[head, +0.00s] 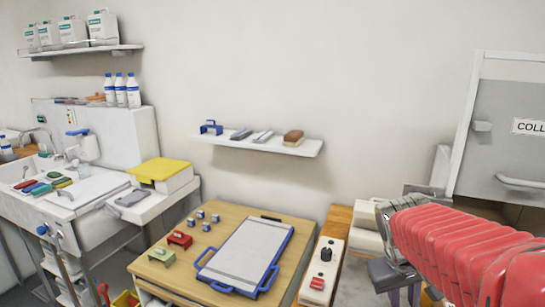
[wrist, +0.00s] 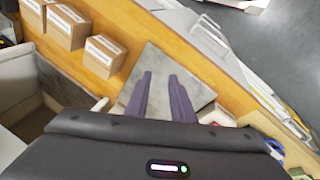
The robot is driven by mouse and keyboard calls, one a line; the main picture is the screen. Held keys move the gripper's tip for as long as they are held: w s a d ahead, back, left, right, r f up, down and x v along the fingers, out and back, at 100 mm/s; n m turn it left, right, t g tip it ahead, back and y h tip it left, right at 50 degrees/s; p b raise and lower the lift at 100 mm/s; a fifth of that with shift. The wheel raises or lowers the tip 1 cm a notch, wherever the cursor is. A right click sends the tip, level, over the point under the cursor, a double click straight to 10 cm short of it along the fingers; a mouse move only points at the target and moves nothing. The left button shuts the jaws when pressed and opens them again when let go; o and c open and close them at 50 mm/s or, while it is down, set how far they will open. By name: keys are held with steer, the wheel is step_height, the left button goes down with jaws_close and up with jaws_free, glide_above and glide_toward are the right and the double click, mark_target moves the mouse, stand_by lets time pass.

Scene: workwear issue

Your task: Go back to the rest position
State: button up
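My gripper (wrist: 160,77) shows in the wrist view as two dark purple-grey fingers held apart, with nothing between them. A grey square plate (wrist: 199,91) on a wooden surface lies beyond and behind the fingers; I cannot tell the height between them. In the head view my arm, in a red ribbed sleeve, reaches in from the lower right. My gripper (head: 395,284) is at its left end, right of the control box with the black knob and red switch (head: 323,271).
A wooden table holds a blue-framed tray (head: 247,255), a red holder (head: 180,239), a green holder (head: 161,256) and several small blocks. A wall shelf (head: 300,148) is above. A sink unit (head: 92,235) stands left. Cardboard boxes (wrist: 103,56) sit upper left in the wrist view.

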steer(key=s+a+r+t+y, duration=0.1)
steer(key=s+a+t+y, duration=0.2)
steer(key=s+a, duration=0.9)
steer(key=shift+s+a+r+m, duration=0.15)
steer(key=shift+s+m, duration=0.15)
steer(key=shift+s, duration=0.3)
